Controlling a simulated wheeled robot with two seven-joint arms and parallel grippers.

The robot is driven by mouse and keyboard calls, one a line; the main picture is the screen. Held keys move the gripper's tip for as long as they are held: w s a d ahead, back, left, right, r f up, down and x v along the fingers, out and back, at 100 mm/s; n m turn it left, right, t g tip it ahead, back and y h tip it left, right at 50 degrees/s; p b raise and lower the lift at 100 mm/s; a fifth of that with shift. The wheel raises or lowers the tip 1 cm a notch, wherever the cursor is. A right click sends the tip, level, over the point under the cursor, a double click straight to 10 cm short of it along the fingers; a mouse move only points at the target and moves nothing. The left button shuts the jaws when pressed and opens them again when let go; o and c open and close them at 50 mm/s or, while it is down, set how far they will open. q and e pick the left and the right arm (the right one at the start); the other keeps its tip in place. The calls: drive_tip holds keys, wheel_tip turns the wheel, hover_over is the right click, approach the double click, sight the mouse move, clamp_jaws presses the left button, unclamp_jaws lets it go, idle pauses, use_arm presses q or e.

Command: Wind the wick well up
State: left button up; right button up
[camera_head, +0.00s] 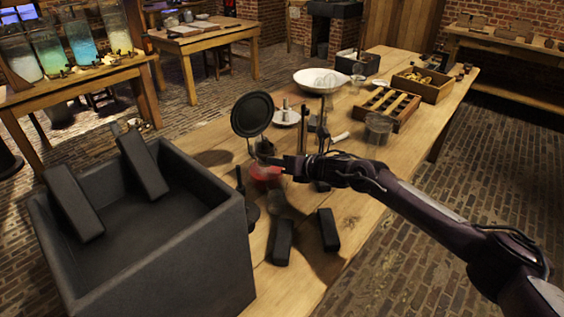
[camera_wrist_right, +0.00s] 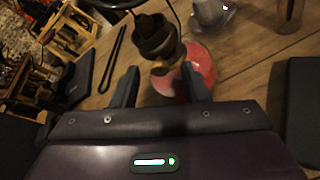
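A lamp with a red body (camera_head: 266,172) stands on the wooden table, largely hidden by my right gripper in the head view. In the right wrist view the red body (camera_wrist_right: 205,68) lies beyond the fingers, with a brass and dark burner (camera_wrist_right: 156,38) on top. No wick can be made out. My right gripper (camera_head: 281,163) comes in from the right at the lamp. In the wrist view its fingers (camera_wrist_right: 160,73) are apart, with the lower brass part of the burner showing between their tips. I cannot tell whether either finger touches it. My left gripper is not in view.
A dark round disc (camera_head: 252,114) stands upright behind the lamp. A large black box (camera_head: 170,262) fills the left front. Dark blocks (camera_head: 283,242) lie in front of the lamp. A white bowl (camera_head: 308,79), a wooden rack (camera_head: 414,103) and a glass jar (camera_head: 378,128) stand farther back.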

drive_tip(key=shift+d, duration=0.1)
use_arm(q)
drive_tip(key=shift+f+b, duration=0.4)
use_arm(e)
drive_tip(key=v, duration=0.7)
drive_tip(key=shift+s+d+r, duration=0.15)
drive_tip(key=shift+s+d, duration=0.05)
drive_tip(key=shift+s, duration=0.05)
